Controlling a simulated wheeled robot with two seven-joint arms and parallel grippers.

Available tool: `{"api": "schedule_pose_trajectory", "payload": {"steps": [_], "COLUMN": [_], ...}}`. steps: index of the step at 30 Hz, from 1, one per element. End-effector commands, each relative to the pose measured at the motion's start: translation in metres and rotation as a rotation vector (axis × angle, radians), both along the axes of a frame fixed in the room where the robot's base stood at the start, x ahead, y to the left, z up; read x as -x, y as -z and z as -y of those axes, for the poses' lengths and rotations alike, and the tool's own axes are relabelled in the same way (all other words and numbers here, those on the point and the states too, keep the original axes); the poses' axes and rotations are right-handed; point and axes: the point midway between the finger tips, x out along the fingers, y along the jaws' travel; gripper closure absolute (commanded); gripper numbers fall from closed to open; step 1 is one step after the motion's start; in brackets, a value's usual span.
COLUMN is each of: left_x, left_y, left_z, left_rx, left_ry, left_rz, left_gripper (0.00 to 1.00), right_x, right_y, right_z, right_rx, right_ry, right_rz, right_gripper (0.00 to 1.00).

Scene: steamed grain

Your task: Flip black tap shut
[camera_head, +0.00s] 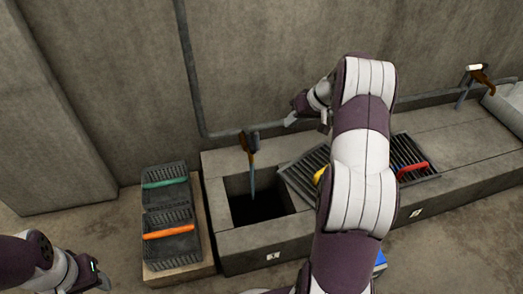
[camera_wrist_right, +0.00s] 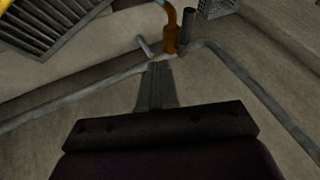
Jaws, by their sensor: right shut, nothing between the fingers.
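The tap (camera_head: 249,141) stands at the wall pipe over the left basin, with a dark upright handle and an orange-brown body. A pale blue stream (camera_head: 252,178) runs from it into the dark basin opening (camera_head: 262,207). In the right wrist view the brown tap body (camera_wrist_right: 171,32) and the black handle (camera_wrist_right: 188,25) show just beyond my fingertips. My right gripper (camera_head: 294,112) is shut and empty, to the right of the tap and apart from it; its fingers also show in the right wrist view (camera_wrist_right: 157,75). My left gripper (camera_head: 97,276) is at the lower left, away from the tap; its jaws are unclear.
A grey pipe (camera_head: 190,65) runs down and along the wall. Dark crates with a green handle (camera_head: 165,176) and an orange handle (camera_head: 170,234) stand left of the basin. A slatted grate (camera_head: 300,172) lies to its right. Another tap (camera_head: 478,74) is at far right.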

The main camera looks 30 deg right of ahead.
Motion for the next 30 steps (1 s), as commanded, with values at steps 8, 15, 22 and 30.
{"api": "schedule_pose_trajectory", "payload": {"steps": [8,15,22,30], "left_x": [0.0,0.0,0.0,0.0], "left_y": [0.001,0.03,0.06,0.083], "left_z": [0.0,0.0,0.0,0.0], "left_rx": [0.0,0.0,0.0,0.0], "left_ry": [0.0,0.0,0.0,0.0], "left_rz": [0.0,0.0,0.0,0.0], "left_gripper": [0.49,0.49,0.49,0.49], "right_x": [-0.002,-0.02,-0.042,-0.052], "right_y": [0.003,0.042,0.084,0.091], "right_z": [-0.002,-0.016,-0.034,-0.067], "right_rx": [0.001,0.002,0.002,0.003], "right_ry": [-0.001,-0.002,-0.003,-0.001], "right_rz": [-0.002,-0.002,-0.003,-0.002], "right_gripper": [1.0,1.0,1.0,1.0]}}
